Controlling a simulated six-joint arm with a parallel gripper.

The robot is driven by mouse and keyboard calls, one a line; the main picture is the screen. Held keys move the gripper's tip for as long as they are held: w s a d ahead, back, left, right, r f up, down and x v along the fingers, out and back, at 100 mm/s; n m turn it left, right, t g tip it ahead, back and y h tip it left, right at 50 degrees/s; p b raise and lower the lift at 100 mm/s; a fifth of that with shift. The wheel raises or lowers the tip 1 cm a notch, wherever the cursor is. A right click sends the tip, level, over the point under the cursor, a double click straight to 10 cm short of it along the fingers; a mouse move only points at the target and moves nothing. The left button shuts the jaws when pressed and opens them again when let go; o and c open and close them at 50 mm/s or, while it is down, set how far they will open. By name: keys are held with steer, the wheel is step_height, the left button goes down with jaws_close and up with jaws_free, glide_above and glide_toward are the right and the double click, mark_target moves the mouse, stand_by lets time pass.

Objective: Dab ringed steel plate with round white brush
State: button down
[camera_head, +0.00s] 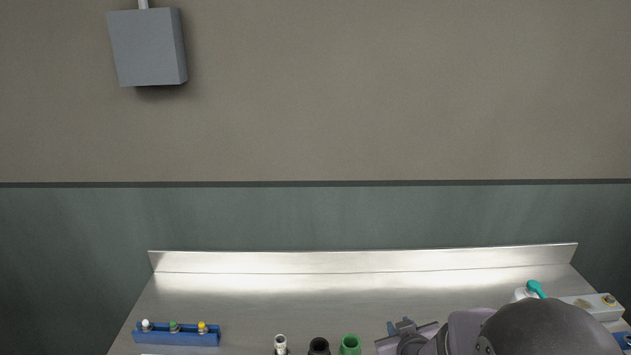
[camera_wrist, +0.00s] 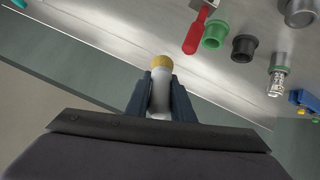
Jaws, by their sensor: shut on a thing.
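In the wrist view my gripper (camera_wrist: 161,98) is shut on a round white brush (camera_wrist: 160,92). Its white shaft lies between the two dark fingers, and its yellow end points away from me, past the fingertips. In the head view my gripper (camera_head: 402,327) is low at the right of centre, over the steel bench; I cannot make out the brush there. I cannot identify the ringed steel plate in either view. The brush's end appears clear of other things.
A green cup (camera_head: 350,345), a black cup (camera_head: 319,346) and a clear ribbed item (camera_head: 280,343) stand in a row. A red-handled item (camera_wrist: 197,32) lies beside the green cup. A blue rack (camera_head: 177,338) is left; a teal-topped bottle (camera_head: 534,289) is right. The back bench is clear.

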steer(key=a+n+y, duration=0.1)
steer(key=a, duration=0.4)
steer(key=s+d+f+m+g+h+b, duration=0.1)
steer(key=d+f+m+h+b, duration=0.15)
steer(key=d, duration=0.95)
steer(key=s+d+f+m+h+b, duration=0.1)
steer(key=s+d+f+b, duration=0.15)
steer(key=d, duration=1.05)
steer(key=w+a+n+y, duration=0.1)
steer(key=w, duration=0.1)
steer(key=w+a+n+y, duration=0.1)
steer(key=w+a+n, duration=0.1)
steer(key=shift+r+n, duration=0.15)
steer(key=shift+n, duration=0.1)
step_height(320, 180, down, 5)
steer(key=b, duration=0.5)
